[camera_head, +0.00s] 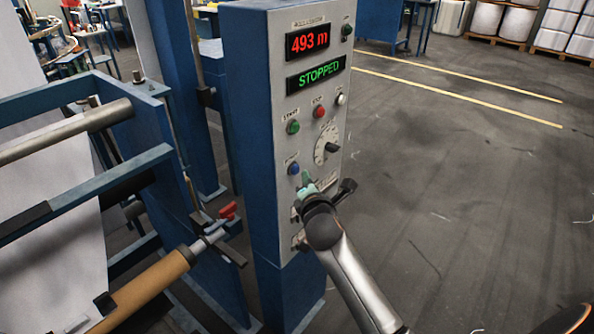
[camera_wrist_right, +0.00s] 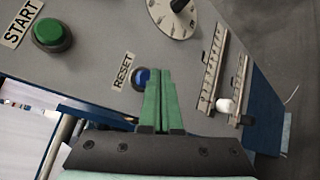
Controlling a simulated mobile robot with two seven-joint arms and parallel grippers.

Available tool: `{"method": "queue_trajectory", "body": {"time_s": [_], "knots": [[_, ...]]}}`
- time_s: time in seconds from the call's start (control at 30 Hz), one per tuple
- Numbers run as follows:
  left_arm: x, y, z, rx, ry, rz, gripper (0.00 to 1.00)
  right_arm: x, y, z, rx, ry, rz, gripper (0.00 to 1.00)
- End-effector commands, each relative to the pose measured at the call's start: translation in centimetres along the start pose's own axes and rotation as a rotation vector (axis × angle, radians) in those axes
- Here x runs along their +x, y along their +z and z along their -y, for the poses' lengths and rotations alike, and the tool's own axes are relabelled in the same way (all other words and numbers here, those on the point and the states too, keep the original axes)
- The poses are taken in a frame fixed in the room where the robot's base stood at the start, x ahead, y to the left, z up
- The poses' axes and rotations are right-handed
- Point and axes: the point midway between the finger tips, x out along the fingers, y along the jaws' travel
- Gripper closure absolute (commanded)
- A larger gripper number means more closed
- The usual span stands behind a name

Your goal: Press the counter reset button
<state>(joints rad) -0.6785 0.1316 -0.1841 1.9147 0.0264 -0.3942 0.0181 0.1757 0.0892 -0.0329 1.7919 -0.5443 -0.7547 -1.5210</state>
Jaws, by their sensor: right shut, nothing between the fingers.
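The blue reset button (camera_head: 294,169) is on the lower left of the grey control panel (camera_head: 333,100), below the green start button (camera_head: 293,127). In the right wrist view the reset button (camera_wrist_right: 142,77) sits beside its RESET label, partly hidden behind my green fingertips. My right gripper (camera_head: 307,180) is shut and empty, with its fingertips just right of and below the button in the head view. In the wrist view the right gripper (camera_wrist_right: 160,98) overlaps the button's right side; I cannot tell whether it touches. The counter display (camera_head: 307,41) reads 493 m. My left gripper is not in view.
A green display (camera_head: 316,76) reads STOPPED. A red button (camera_head: 320,112) and a rotary dial (camera_head: 327,146) are above the gripper. Two slider slots (camera_wrist_right: 228,85) lie to the right in the wrist view. Loom rollers (camera_head: 65,132) stand at left; open floor (camera_head: 470,190) lies right.

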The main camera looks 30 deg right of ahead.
Motion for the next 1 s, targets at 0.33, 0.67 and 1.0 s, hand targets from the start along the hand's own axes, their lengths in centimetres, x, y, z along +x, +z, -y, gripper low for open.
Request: {"method": "queue_trajectory", "body": {"time_s": [0.33, 0.67, 1.0], "knots": [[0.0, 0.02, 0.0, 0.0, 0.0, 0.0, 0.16, 0.0, 0.01, 0.0, 0.0, 0.0, 0.0, 1.0], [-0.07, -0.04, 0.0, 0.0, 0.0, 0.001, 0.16, 0.08, -0.03, -0.12, 0.0, 0.0, 0.0, 1.0], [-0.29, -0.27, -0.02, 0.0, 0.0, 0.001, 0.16, 0.6, -0.43, -0.49, -0.001, 0.001, 0.0, 1.0]]}}
